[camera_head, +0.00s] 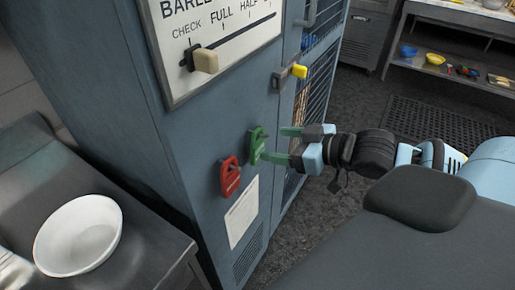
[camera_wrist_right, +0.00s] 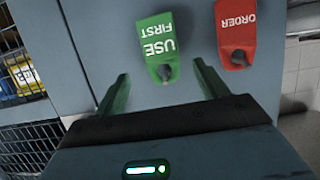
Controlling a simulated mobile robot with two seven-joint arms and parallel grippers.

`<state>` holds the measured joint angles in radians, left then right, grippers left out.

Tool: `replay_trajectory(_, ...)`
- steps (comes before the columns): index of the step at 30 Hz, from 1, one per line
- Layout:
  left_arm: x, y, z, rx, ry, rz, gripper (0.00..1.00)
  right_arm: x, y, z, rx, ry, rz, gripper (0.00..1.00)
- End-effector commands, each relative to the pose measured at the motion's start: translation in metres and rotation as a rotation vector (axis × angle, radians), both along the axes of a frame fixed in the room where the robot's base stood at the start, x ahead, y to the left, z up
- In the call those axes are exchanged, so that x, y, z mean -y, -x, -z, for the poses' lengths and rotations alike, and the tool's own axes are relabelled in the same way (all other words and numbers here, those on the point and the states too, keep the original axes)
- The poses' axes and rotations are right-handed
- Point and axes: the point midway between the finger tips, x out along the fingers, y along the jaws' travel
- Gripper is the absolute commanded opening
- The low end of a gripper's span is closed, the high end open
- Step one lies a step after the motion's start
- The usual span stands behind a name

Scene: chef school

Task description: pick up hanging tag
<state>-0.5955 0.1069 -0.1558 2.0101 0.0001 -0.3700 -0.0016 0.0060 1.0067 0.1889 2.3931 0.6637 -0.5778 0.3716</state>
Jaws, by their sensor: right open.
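A green tag (camera_head: 256,146) hangs on the side of a blue-grey cabinet. In the right wrist view the green tag (camera_wrist_right: 157,45) reads "USE FIRST". A red tag (camera_head: 230,176) hangs beside it, lower left in the head view; in the right wrist view the red tag (camera_wrist_right: 236,32) reads "ORDER". My right gripper (camera_head: 283,145) reaches in from the right, its green fingers pointing at the green tag. In the right wrist view my open right gripper (camera_wrist_right: 163,88) has a finger on each side of the green tag's lower end, with nothing held. My left gripper is not in view.
The cabinet (camera_head: 185,135) carries a white panel with a slider knob (camera_head: 205,60), a yellow-ended latch (camera_head: 299,71) and a paper sheet (camera_head: 242,212) below the tags. A white bowl (camera_head: 78,236) sits on the left counter. Floor is open at right.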

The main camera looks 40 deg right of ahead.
Motion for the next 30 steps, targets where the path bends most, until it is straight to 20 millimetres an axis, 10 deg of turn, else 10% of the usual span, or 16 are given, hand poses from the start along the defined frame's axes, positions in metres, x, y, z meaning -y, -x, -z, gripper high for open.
replay_trajectory(30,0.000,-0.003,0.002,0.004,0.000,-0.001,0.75,-0.021,-0.042,0.017,0.000,0.000,-0.001,0.65)
